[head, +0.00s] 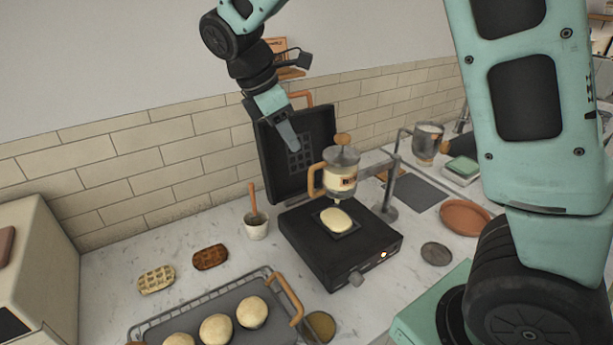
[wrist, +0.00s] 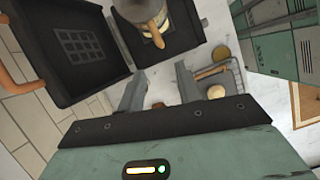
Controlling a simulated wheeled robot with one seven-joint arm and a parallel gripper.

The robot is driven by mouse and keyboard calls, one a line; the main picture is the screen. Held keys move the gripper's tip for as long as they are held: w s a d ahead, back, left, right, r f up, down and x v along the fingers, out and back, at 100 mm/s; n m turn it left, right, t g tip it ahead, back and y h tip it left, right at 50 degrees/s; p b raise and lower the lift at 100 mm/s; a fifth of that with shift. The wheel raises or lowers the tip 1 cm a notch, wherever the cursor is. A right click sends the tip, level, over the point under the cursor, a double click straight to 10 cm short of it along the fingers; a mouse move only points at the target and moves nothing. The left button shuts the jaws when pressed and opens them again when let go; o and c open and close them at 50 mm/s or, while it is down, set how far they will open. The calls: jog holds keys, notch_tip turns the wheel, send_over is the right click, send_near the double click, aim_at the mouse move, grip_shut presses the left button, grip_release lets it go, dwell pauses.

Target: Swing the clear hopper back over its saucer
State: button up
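The clear hopper (head: 341,178), with an orange side handle and a round knob on top, hangs from a grey swing arm on a post (head: 392,190). It is above the open waffle iron (head: 335,252), where a pale round of batter (head: 336,220) lies on the plate. The hopper also shows at the top of the wrist view (wrist: 172,22). A terracotta saucer (head: 465,217) and a dark round disc (head: 437,254) lie to the right; I cannot tell which is the hopper's. My gripper (head: 291,142) is up beside the raised lid, apart from the hopper. In the wrist view its fingers (wrist: 158,88) are apart, with nothing between them.
The raised lid (head: 285,175) stands behind the plate. A rack of buns (head: 215,322), two waffles (head: 210,257) and a small cup (head: 256,225) are to the left. A metal jug (head: 427,144) stands behind right. A dark mat (head: 412,193) lies beyond the post.

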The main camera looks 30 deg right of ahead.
aim_at(311, 191)
jog(key=p+x, duration=0.2)
jog(key=x, duration=1.1)
jog(key=shift+f+p, duration=0.1)
jog(key=shift+p, duration=0.25)
grip_shut()
